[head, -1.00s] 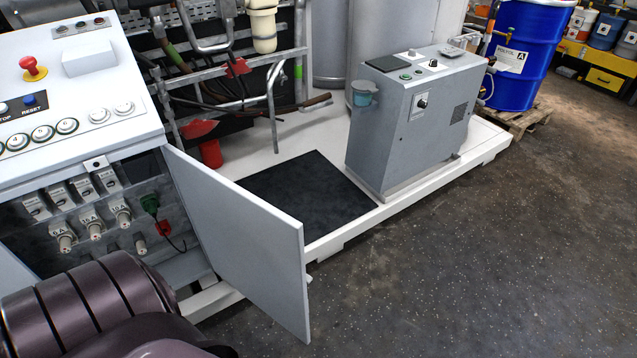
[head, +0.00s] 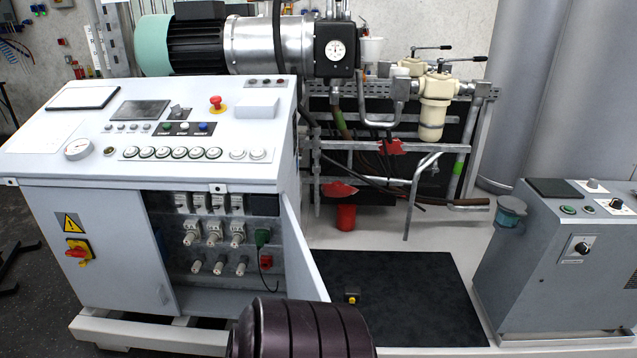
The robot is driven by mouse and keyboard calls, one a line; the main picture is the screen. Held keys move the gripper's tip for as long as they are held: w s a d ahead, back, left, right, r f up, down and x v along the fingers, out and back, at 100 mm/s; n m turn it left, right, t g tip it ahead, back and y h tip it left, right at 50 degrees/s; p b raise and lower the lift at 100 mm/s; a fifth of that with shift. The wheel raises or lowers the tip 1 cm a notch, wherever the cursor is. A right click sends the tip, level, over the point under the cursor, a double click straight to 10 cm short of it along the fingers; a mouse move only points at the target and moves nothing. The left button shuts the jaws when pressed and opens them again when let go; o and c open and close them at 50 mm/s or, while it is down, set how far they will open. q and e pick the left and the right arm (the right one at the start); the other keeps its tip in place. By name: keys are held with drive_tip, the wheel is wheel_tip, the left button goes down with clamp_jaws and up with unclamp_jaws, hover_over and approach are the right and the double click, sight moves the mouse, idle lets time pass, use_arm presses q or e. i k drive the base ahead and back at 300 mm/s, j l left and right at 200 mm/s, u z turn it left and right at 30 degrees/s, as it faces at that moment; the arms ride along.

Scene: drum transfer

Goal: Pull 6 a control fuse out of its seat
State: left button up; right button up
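In the head view the open lower cabinet shows rows of fuse holders. The middle row has three white holders: the left one (head: 191,234), the middle one (head: 214,232) and the right one (head: 237,231). Their labels are too small to read now; a second earlier the left one read 6 A. A lower row of fuse-like plugs (head: 219,265) sits below, and grey breakers (head: 200,203) sit above. All three middle holders have something seated in them. Neither gripper is in view; only a dark ribbed part of my own arm shows at the bottom centre.
The cabinet door (head: 303,245) stands open right of the fuses. A green plug (head: 262,237) on a dark cable and a red part (head: 266,261) sit beside them. A black mat (head: 410,300) lies right. A grey unit (head: 560,270) stands far right.

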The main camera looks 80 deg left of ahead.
sight(190, 237)
drive_tip(key=i+u, duration=0.25)
drive_tip(key=u, duration=0.25)
drive_tip(key=i+u, duration=0.3)
drive_tip(key=u, duration=0.15)
drive_tip(key=i+l+u, duration=0.15)
drive_tip(key=u, duration=0.35)
drive_tip(key=i+u, duration=0.2)
drive_tip(key=u, duration=0.25)
drive_tip(key=i+u, duration=0.15)
drive_tip(key=u, duration=0.3)
drive_tip(key=i+l+u, duration=0.1)
drive_tip(key=u, duration=0.3)
drive_tip(key=i+l+u, duration=0.15)
drive_tip(key=u, duration=0.3)
drive_tip(key=i+l+u, duration=0.2)
drive_tip(key=u, duration=0.25)
drive_tip(key=i+l+u, duration=0.1)
drive_tip(key=l+u, duration=0.15)
drive_tip(key=u, duration=0.2)
drive_tip(key=k+j+z, duration=0.1)
drive_tip(key=j, duration=0.25)
drive_tip(key=k+j+z, duration=0.1)
drive_tip(key=j, duration=0.2)
drive_tip(key=k+j, duration=0.1)
drive_tip(key=j, duration=0.2)
drive_tip(key=k+j+z, duration=0.15)
drive_tip(key=j, duration=0.2)
